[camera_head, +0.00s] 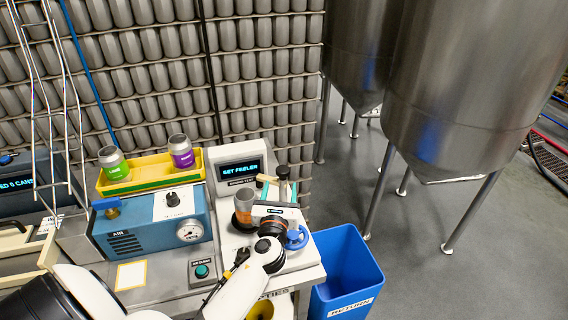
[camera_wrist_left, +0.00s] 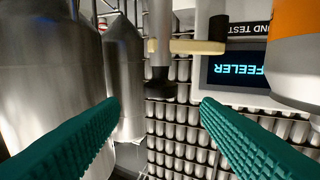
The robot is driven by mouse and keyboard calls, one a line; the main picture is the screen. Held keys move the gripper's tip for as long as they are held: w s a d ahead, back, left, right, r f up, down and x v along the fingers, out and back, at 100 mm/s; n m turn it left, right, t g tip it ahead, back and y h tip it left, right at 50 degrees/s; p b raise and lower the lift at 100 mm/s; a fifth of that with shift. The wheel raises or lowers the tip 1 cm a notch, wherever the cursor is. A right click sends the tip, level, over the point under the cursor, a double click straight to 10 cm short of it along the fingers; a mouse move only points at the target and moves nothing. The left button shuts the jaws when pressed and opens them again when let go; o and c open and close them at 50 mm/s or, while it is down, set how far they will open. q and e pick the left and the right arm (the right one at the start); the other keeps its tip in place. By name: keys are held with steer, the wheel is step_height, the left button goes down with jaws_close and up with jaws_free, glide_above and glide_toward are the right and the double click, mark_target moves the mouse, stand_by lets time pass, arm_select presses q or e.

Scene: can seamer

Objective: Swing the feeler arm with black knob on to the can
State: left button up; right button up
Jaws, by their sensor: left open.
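The feeler arm (camera_head: 267,180) is a tan bar behind and right of the can on the seamer, and it shows in the left wrist view (camera_wrist_left: 190,46). Its black knob (camera_head: 283,172) stands on a metal post at the bar's right end; in the left wrist view the knob (camera_wrist_left: 160,82) lies between the finger directions, beyond the tips. A black piece (camera_wrist_left: 218,27) sits at the bar's other end. The grey and orange can (camera_head: 243,204) stands upright left of my gripper, apart from the bar. My left gripper (camera_head: 279,191) is open and empty, facing the knob.
A display (camera_head: 239,170) reading "SET FEELER" stands behind the can. A blue handwheel (camera_head: 296,237) is right of my wrist. A blue box with a gauge (camera_head: 190,231) and a yellow tray (camera_head: 135,186) with two cans are left. A blue bin (camera_head: 346,265) stands right.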

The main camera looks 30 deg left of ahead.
mark_target(284, 166)
arm_select(q)
steer(key=x, duration=1)
steer(key=shift+c, duration=1.4)
jaws_close()
